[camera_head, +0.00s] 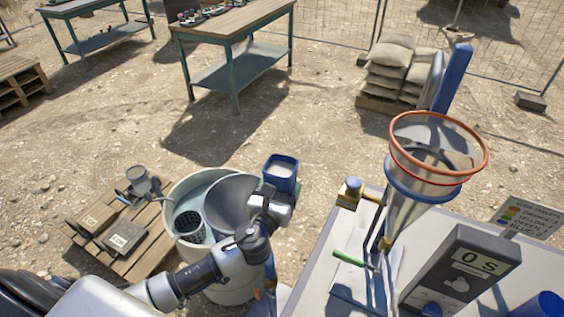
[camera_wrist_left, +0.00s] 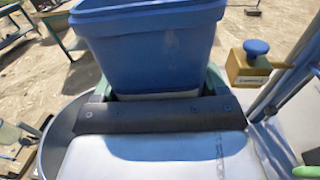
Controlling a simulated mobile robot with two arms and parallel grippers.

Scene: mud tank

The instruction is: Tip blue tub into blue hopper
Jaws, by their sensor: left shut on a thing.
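The blue tub (camera_head: 281,176) has pale material inside and is held roughly upright beside the mud tank's right rim. My left gripper (camera_head: 272,203) is shut on it. In the left wrist view the tub (camera_wrist_left: 150,45) fills the upper middle, between greenish fingertips (camera_wrist_left: 160,92). A wide grey, bluish-tinted cone-shaped hopper (camera_head: 222,196) sits at the tank (camera_head: 180,188), just left of the tub and partly hidden by my arm. Its curved rim shows at the left of the wrist view (camera_wrist_left: 52,135). My right gripper is not in view.
A table at right (camera_head: 318,262) holds a clear funnel (camera_head: 437,165) with orange and blue rings, a timer (camera_head: 470,270) and a brass block with a blue knob (camera_head: 350,193). A pallet (camera_head: 150,255) with boxes lies left of the tank. Open dirt lies beyond the tub.

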